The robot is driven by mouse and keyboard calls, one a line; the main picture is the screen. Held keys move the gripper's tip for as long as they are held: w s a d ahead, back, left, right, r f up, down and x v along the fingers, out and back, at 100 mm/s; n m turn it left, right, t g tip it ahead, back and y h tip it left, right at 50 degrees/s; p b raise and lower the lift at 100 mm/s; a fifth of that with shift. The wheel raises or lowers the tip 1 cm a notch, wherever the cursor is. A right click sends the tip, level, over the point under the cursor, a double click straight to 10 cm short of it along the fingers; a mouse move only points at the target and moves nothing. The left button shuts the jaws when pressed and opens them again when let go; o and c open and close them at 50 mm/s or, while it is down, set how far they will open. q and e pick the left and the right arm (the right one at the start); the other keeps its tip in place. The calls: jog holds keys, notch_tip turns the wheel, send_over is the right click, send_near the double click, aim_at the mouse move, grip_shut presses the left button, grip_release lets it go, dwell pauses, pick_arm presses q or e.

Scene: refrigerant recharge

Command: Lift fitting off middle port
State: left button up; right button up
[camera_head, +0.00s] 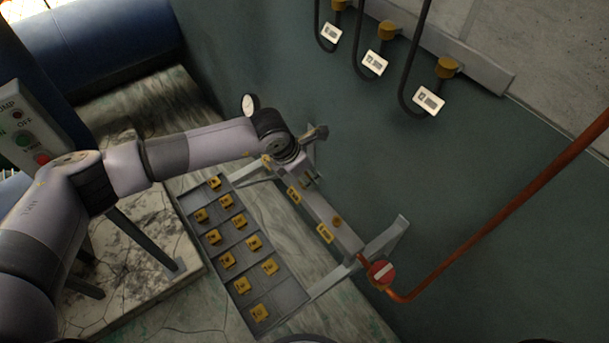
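My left gripper (308,178) reaches in from the left and points down at the grey manifold bar (345,238) on the wall. Its fingers are small and dark here, so I cannot tell whether they are open or shut. It is beside the middle yellow tag (293,195) on the bar. The middle port and any fitting on it are hidden by the gripper and wrist. A brass port (337,221) shows nearer the bar's right end, beside another yellow tag (325,233). My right gripper is not in view.
A grey compartment tray (283,297) with several yellow tags lies below the bar. Three black hoses with brass fittings (447,67) and white tags hang above. A control box (28,130) stands left.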

pick_arm(q)
grip_shut()
jog(key=shift+r, duration=0.1)
dwell(0.3)
